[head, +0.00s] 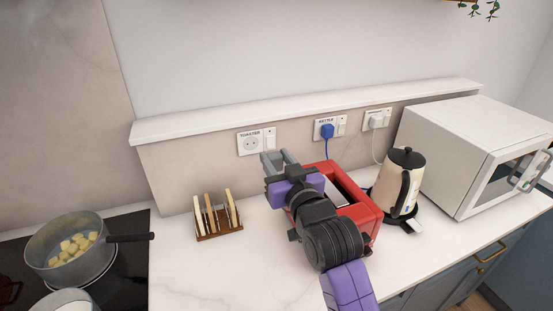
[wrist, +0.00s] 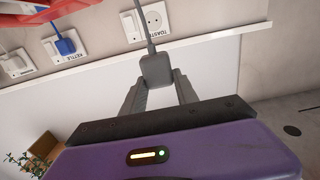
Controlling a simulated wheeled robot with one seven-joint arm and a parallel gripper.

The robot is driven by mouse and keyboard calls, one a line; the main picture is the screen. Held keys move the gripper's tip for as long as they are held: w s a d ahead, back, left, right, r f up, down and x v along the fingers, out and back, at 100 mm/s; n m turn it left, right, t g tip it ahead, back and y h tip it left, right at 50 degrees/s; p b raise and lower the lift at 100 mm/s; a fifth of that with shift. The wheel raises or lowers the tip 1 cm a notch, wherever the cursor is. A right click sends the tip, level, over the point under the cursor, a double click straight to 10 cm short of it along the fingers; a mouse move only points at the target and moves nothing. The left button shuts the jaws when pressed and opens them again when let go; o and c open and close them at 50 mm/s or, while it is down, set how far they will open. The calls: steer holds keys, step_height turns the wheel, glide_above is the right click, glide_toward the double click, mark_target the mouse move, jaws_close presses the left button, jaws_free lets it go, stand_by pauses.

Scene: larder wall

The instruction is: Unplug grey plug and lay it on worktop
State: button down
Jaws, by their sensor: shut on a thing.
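My gripper (head: 279,160) is shut on the grey plug (wrist: 155,70), which sits between the fingertips in the wrist view; the gripper also shows there (wrist: 157,88). A grey cord runs from the plug past the sockets. The toaster socket (head: 250,144) has bare holes and no plug in it; it also shows in the wrist view (wrist: 154,19). The plug is apart from the wall. In the head view I cannot make the plug out between the fingers. The white worktop (head: 180,262) lies below, bare at the front left.
A toast rack (head: 218,222) with bread stands left of the gripper, the red toaster (head: 362,212) under my arm. A kettle (head: 399,183) and microwave (head: 474,150) stand right. A blue plug (head: 327,131) and a white plug (head: 376,121) sit in sockets. A pot (head: 68,262) is on the hob.

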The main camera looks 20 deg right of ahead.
mark_target(276, 159)
steer(key=shift+s, duration=0.6)
steer(key=shift+s+p, duration=0.35)
steer(key=shift+s, duration=0.4)
steer(key=shift+s, duration=0.35)
steer(key=shift+s, duration=0.35)
steer(key=shift+s, duration=0.35)
steer(key=shift+s+p, duration=0.35)
steer(key=shift+s, duration=0.25)
steer(key=shift+s, duration=0.1)
